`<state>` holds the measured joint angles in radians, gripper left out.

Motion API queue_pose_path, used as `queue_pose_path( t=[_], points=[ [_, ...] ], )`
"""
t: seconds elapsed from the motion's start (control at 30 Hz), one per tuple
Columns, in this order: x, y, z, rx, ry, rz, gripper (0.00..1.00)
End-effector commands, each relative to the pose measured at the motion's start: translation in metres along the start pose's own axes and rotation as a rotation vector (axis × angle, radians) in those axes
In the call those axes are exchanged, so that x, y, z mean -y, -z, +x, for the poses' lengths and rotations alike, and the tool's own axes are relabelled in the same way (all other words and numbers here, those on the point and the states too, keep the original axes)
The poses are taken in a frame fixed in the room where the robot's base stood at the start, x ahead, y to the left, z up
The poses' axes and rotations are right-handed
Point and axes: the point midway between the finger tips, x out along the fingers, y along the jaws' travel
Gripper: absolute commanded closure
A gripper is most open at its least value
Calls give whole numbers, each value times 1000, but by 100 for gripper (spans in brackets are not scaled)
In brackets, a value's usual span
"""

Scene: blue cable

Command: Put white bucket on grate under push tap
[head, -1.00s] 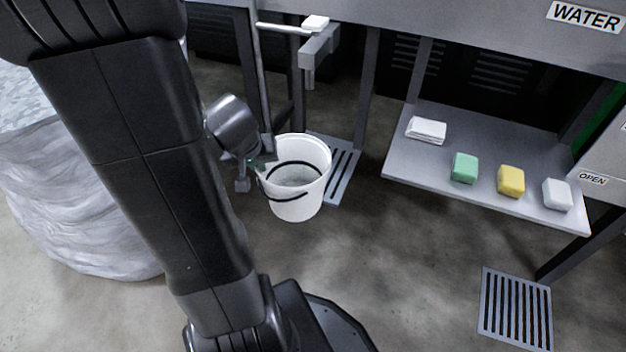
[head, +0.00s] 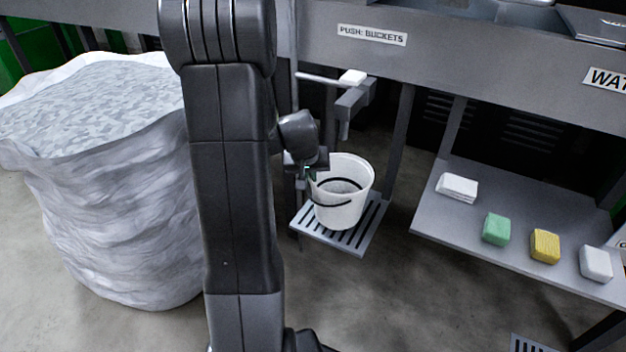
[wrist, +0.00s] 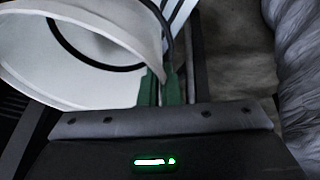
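The white bucket (head: 345,208), with a dark handle, is upright over the slatted grate (head: 366,238) in the head view. I cannot tell whether its base touches the slats. The push tap (head: 352,100), a grey spout with a white pad on top, is just above and behind the bucket. My gripper (head: 312,172) is at the bucket's left rim. In the wrist view, the green fingertips (wrist: 160,88) are close together with the rim of the bucket (wrist: 90,85) between them. The bucket's far base edge is hidden.
A large pale sack (head: 110,200) stands at left. A grey shelf (head: 450,215) at right holds a white cloth (head: 457,187) and green (head: 496,229), yellow (head: 545,246) and white (head: 596,263) blocks. Table legs flank the grate.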

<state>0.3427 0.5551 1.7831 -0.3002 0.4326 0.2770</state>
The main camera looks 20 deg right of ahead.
Motion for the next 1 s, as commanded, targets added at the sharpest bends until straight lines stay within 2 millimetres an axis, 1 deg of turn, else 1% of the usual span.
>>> queue_pose_path(
  t=[0.03,0.17,0.27,0.3,0.4,0.47,0.73,0.87,0.9,0.97,1.0],
  points=[
    [-2,4,2,0,0,1,100],
    [-3,10,5,1,-1,0,100],
    [-6,18,8,-1,0,0,100],
    [-4,12,18,4,0,-1,100],
    [-2,5,34,3,1,-1,100],
    [-1,2,40,3,1,-1,100],
    [-1,3,40,0,1,-1,100],
    [0,1,44,0,1,-1,100],
    [0,2,42,1,1,-1,89],
    [0,2,42,1,1,-1,77],
    [0,2,42,1,1,-1,75]
  ],
)
